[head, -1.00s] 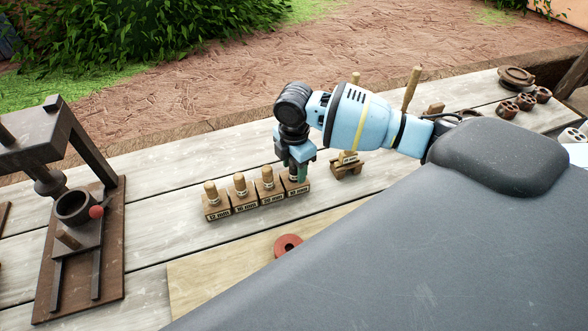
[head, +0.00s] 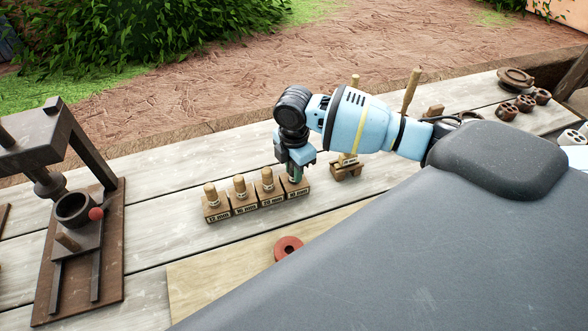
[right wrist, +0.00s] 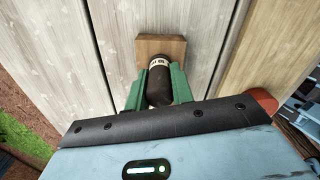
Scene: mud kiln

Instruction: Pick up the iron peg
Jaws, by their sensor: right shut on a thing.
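The iron peg (right wrist: 158,88) is a dark, round-ended cylinder with a pale label band. In the right wrist view it sits between the green fingers of my right gripper (right wrist: 159,92), which is shut on it. A wooden block (right wrist: 160,47) lies just beyond the peg. In the head view my right gripper (head: 296,172) points down at the rightmost labelled block (head: 294,189) of a row. There the fingers hide most of the peg, and I cannot tell whether its lower end is still in the block. My left gripper is not in view.
Light wooden pegs in labelled blocks (head: 241,204) stand close on the left. A small wooden stand (head: 346,172) is just right of the gripper. A dark press (head: 75,215) stands at left. A red ring (head: 288,247) lies in front. Bare planks surround the row.

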